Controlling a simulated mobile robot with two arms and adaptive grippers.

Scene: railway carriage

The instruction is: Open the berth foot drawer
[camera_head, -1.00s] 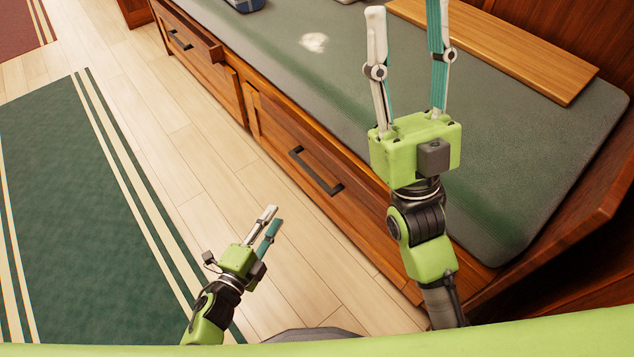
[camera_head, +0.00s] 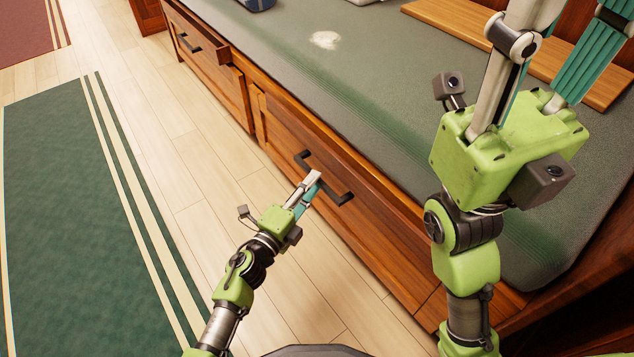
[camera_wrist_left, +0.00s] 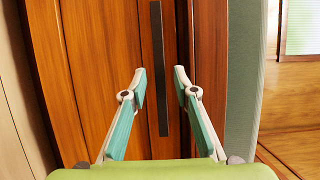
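The near wooden drawer front (camera_head: 385,225) under the berth is closed, with a dark bar handle (camera_head: 343,197). My left gripper (camera_head: 314,178) is at this handle and covers part of it in the head view. In the left wrist view the dark handle (camera_wrist_left: 157,65) stands upright between the two spread fingertips of the left gripper (camera_wrist_left: 160,76), with gaps on both sides. Whether the fingers reach past the bar in depth is unclear. My right gripper (camera_head: 575,25) is above the berth with its fingers apart and empty; its tips are cut off by the frame.
The berth has a green-grey cushion (camera_head: 390,95) with a wooden board (camera_head: 465,30) on it. A second drawer (camera_head: 210,75) with a dark handle lies farther away. The pale plank floor (camera_head: 185,155) is clear beside a green rug (camera_head: 75,210).

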